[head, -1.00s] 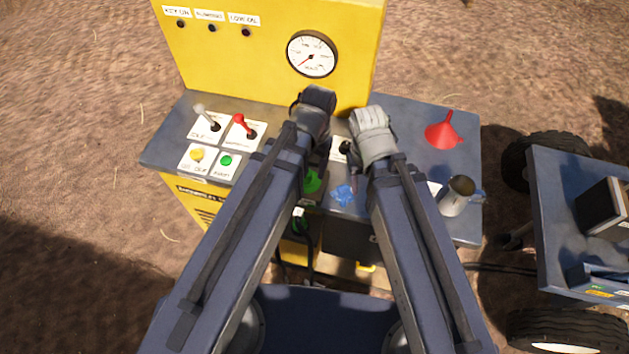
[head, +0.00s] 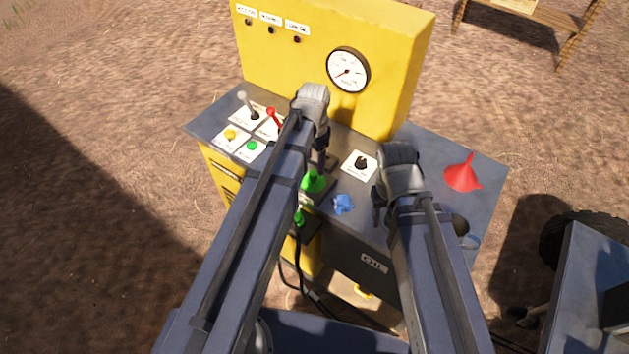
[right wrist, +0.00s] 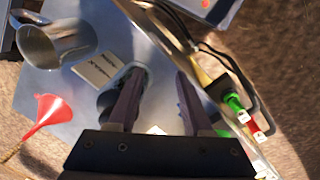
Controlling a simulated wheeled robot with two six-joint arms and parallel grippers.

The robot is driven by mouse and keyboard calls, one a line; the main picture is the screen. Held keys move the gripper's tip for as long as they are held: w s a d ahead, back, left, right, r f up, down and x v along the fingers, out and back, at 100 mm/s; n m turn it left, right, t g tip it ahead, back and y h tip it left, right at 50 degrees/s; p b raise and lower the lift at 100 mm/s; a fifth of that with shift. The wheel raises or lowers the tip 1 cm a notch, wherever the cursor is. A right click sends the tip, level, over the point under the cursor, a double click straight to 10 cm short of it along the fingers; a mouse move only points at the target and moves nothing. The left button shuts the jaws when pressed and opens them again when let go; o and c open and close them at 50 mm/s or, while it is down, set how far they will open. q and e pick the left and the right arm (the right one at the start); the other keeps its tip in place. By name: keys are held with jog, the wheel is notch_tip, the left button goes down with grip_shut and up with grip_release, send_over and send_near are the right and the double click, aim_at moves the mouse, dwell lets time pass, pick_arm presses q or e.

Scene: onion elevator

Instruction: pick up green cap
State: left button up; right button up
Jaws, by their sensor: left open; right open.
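The green cap (head: 314,182) is at the front of the grey console top (head: 465,205) in the head view, partly hidden by my left arm. My left gripper (head: 320,160) hangs just above and behind it; its fingers are mostly hidden, but it is open and apart from the cap. My right gripper (head: 378,205) is open and empty, right of the blue crumpled cloth. Its two spread fingers show in the right wrist view (right wrist: 158,78), over the console top near a dark round opening (right wrist: 112,95).
A blue cloth (head: 343,204) lies right of the cap. A black knob (head: 361,163), a red funnel (head: 463,174) and several switches stand on the console. A yellow panel with a gauge (head: 348,70) rises behind. A metal mug (right wrist: 55,38) and green connector (right wrist: 235,102) show in the right wrist view.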

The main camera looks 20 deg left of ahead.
aim_at(313, 172)
pick_arm(q)
jog(key=shift+f+b, duration=0.55)
jog(key=shift+f, duration=0.15)
jog(key=shift+f+b, duration=0.7)
jog(key=shift+b, duration=0.05)
jog(key=f+b, duration=0.5)
jog(key=shift+w+a+f, duration=0.1)
jog(key=shift+w+a, duration=0.2)
jog(key=shift+w, duration=0.05)
grip_shut()
